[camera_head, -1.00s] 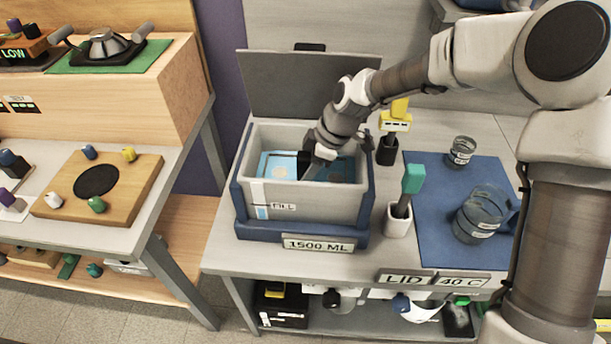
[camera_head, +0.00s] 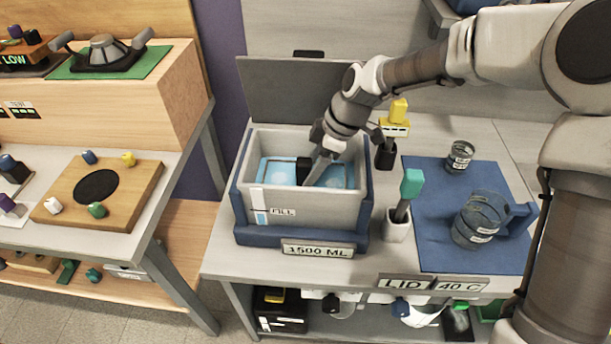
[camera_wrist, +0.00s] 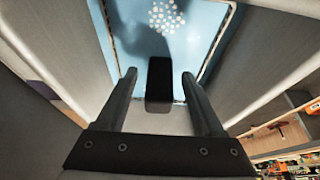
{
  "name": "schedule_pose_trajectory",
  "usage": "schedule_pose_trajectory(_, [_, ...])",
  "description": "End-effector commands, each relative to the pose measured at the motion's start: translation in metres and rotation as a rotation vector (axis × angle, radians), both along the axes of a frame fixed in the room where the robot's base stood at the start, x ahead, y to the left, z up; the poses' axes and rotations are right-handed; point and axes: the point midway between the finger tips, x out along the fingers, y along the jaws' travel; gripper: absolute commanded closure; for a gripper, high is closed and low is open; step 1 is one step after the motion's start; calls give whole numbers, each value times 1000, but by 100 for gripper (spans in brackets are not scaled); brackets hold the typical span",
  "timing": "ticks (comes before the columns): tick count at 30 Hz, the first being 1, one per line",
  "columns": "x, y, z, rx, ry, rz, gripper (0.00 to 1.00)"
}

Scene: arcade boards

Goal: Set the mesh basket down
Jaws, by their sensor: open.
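I cannot make out clear mesh, so the basket's body is hard to tell. A black block (camera_head: 304,170), possibly the basket's handle, stands in the bath. In the wrist view the black block (camera_wrist: 159,80) lies between my two spread fingers, with a gap on each side. My gripper (camera_head: 319,172) reaches down into the bath and is open. In the wrist view my gripper (camera_wrist: 158,76) points at the bath floor, where a cluster of white spots (camera_wrist: 166,16) shows.
The bath's grey lid (camera_head: 293,88) stands raised behind it.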

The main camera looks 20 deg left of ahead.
Motion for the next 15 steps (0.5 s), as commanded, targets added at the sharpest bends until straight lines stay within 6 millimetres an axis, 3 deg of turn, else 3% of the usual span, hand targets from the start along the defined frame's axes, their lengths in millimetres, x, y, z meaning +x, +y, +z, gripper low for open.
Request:
schedule_pose_trajectory(6, [7, -18, 46, 1, -4, -4, 30])
schedule_pose_trajectory(15, [9, -29, 74, 0, -1, 0, 30])
